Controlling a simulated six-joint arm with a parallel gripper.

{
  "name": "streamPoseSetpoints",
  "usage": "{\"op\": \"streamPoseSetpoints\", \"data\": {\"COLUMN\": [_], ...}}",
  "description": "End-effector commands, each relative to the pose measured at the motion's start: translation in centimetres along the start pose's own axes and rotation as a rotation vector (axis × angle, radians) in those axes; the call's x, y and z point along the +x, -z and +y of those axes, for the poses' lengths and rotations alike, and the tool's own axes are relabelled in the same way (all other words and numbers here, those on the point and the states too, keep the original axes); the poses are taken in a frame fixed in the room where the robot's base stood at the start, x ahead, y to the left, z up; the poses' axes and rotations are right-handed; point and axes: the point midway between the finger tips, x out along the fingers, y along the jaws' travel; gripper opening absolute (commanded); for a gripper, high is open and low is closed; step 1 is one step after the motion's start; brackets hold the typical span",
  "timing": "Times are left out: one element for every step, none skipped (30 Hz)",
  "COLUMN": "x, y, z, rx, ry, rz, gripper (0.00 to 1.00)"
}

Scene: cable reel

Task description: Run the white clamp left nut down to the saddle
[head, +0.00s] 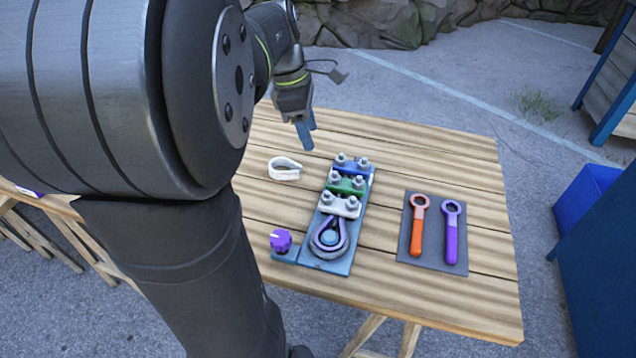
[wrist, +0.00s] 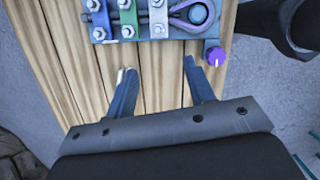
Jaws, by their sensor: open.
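The white clamp (head: 339,206) is the nearest of three clamps on a blue base plate (head: 325,265). Its left nut (head: 327,197) sits on a stud at its left end. I cannot tell how far this nut is above the saddle. In the wrist view the white clamp (wrist: 158,14) is at the top edge, with the left nut (wrist: 159,29) at its lower end. My gripper (head: 306,137) is open and empty, above the table beyond the clamps and apart from them. Its two fingers (wrist: 160,75) point toward the plate in the wrist view.
A green clamp (head: 345,186) and a blue clamp (head: 352,168) stand behind the white one. A white loop (head: 285,168) lies left of the plate. A purple knob (head: 281,240) stands at the front left. Orange (head: 417,225) and purple (head: 452,232) wrenches lie on a dark mat.

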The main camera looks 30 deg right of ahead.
Motion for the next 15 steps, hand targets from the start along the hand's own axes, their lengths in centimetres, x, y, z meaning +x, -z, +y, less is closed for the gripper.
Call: {"op": "streamPoseSetpoints", "data": {"x": [0.6,1.0,1.3,1.6,1.7,1.9,2.1,2.2,2.4,2.5,2.8,3.2,3.6,4.0,4.7], "y": [1.3,1.8,2.3,2.7,3.0,3.3,3.5,3.6,3.7,3.7,3.7,3.6,3.5,3.4,3.3], "z": [-0.3,-0.4,-0.5,-0.6,-0.6,-0.7,-0.7,-0.8,-0.7,-0.7,-0.7,-0.7,-0.7,-0.7,-0.6], "rx": [-0.050,-0.073,-0.101,-0.120,-0.136,-0.154,-0.163,-0.170,-0.177,-0.179,-0.180,-0.179,-0.178,-0.178,-0.177], "ry": [-0.010,-0.017,-0.028,-0.034,-0.041,-0.047,-0.050,-0.053,-0.057,-0.058,-0.057,-0.056,-0.055,-0.055,-0.054], "rz": [-0.039,-0.061,-0.087,-0.104,-0.118,-0.133,-0.141,-0.148,-0.154,-0.156,-0.157,-0.157,-0.157,-0.157,-0.156], "gripper": [0.49,0.49,0.49,0.49,0.49,0.49,0.49,0.49,0.49,0.49,0.49,0.49,0.49,0.49,0.49]}}
